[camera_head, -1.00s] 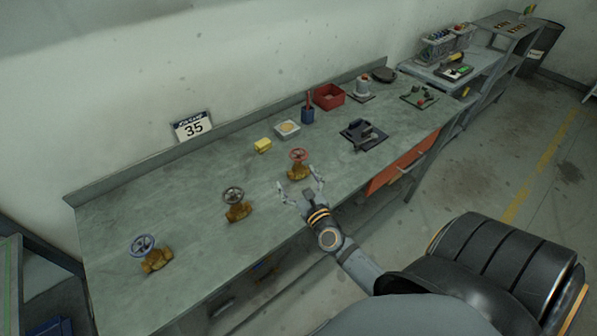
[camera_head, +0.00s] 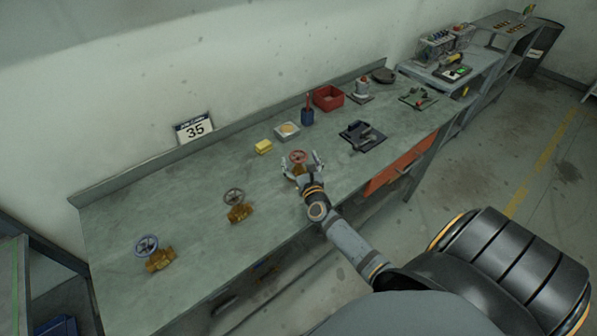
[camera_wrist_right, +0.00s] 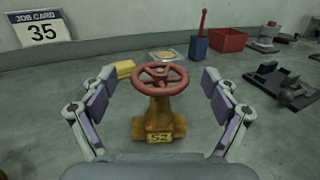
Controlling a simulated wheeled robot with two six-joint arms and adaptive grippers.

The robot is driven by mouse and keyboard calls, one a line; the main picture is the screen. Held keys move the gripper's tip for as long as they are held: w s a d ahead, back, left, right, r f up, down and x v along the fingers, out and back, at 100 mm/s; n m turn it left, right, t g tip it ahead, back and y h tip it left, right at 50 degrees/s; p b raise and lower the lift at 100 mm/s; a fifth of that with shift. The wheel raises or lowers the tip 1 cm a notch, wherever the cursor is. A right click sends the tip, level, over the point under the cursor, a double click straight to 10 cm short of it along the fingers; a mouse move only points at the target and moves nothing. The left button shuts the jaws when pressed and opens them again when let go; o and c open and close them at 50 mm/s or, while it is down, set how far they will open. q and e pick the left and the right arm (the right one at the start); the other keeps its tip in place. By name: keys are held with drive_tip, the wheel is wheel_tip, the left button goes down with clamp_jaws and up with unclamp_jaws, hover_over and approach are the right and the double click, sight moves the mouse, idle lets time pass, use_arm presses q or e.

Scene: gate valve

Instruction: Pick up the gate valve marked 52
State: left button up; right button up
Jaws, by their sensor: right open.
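The gate valve marked 52 (camera_wrist_right: 159,117) stands upright on the bench, with a brass body, a red handwheel and its number plate facing the right wrist camera. It also shows in the head view, where its red handwheel (camera_head: 298,157) is visible and its body is partly hidden by my gripper. My right gripper (camera_wrist_right: 159,90) is open, with one finger on each side of the valve and gaps to both. In the head view my right gripper (camera_head: 300,163) is at the valve from the front edge. My left gripper is not in view.
Two more brass valves stand left on the bench (camera_head: 130,205): one with a dark wheel (camera_head: 238,207), one with a blue wheel (camera_head: 154,254). Behind are a yellow block (camera_head: 263,147), a small dish (camera_head: 287,131), a blue cup (camera_head: 307,116) and a red bin (camera_head: 328,98). A black vise-like fixture (camera_head: 362,136) stands right.

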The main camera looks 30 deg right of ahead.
drive_tip(key=shift+f+x, duration=0.2)
drive_tip(key=shift+x, duration=0.8)
drive_tip(key=shift+s+r, duration=0.2)
drive_tip(key=c, duration=0.4)
drive_tip(key=shift+w, duration=0.1)
clamp_jaws()
